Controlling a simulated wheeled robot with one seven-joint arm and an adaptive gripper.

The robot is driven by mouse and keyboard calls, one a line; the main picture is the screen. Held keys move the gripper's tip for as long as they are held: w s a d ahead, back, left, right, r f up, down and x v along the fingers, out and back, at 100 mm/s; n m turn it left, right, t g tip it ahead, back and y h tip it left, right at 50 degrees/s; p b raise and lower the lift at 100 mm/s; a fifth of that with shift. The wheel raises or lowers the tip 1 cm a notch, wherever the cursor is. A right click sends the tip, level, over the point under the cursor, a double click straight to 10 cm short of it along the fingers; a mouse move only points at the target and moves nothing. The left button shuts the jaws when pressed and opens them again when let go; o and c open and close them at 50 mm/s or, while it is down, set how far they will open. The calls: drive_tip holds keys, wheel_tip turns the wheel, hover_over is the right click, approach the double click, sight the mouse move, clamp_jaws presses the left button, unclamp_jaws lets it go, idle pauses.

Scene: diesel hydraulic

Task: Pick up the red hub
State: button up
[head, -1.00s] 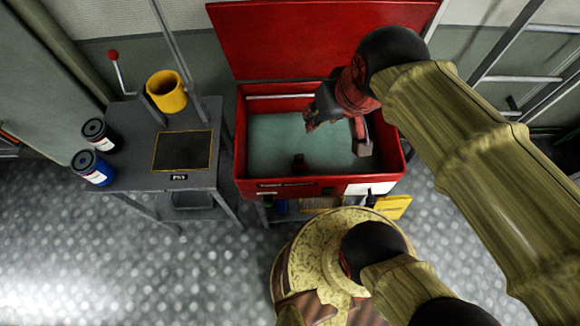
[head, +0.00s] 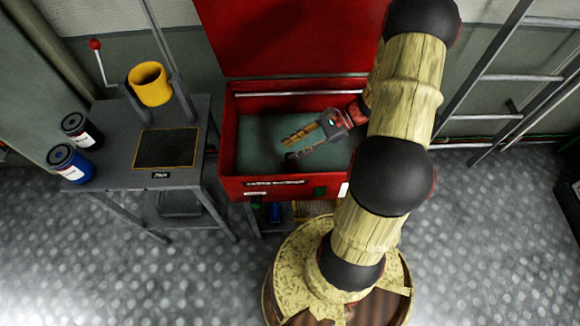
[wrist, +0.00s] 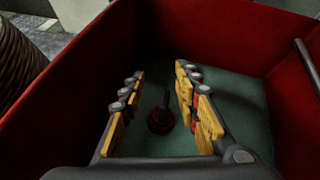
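The red hub (wrist: 160,121) is a small round red piece with a dark upright stem. It sits on the grey-green floor of the red bin (wrist: 65,75), low between my fingers in the wrist view. My gripper (wrist: 160,70) is open, with yellow pads on both fingers and nothing held. The pads stand to either side of the hub, with space between. In the head view my gripper (head: 287,148) reaches into the bin from the right, fingers pointing left. I cannot clearly make out the hub in that view.
The red bin's raised lid (head: 285,40) stands behind it, and its walls surround my gripper. A ladder (head: 510,78) leans at right.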

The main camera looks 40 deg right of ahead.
sight(292, 153)
drive_tip(key=f+m, duration=0.1)
drive_tip(key=f, duration=0.1)
drive_tip(key=f+t+b, duration=0.1)
drive_tip(key=w+f+m+t, duration=0.1)
drive_tip(key=f, duration=0.1)
drive_tip(key=shift+a+f+m+y+b, duration=0.1)
drive_tip(key=shift+f+m+y+b, duration=0.2)
drive_tip(key=x, duration=0.1)
drive_tip(key=b+x, duration=0.1)
drive_tip(key=x, duration=0.1)
drive_tip(key=b+x, duration=0.1)
drive_tip(key=x, duration=0.1)
drive_tip(key=shift+w+r, duration=0.1)
drive_tip(key=shift+r, duration=0.2)
drive_tip(key=shift+c, duration=1.2)
clamp_jaws()
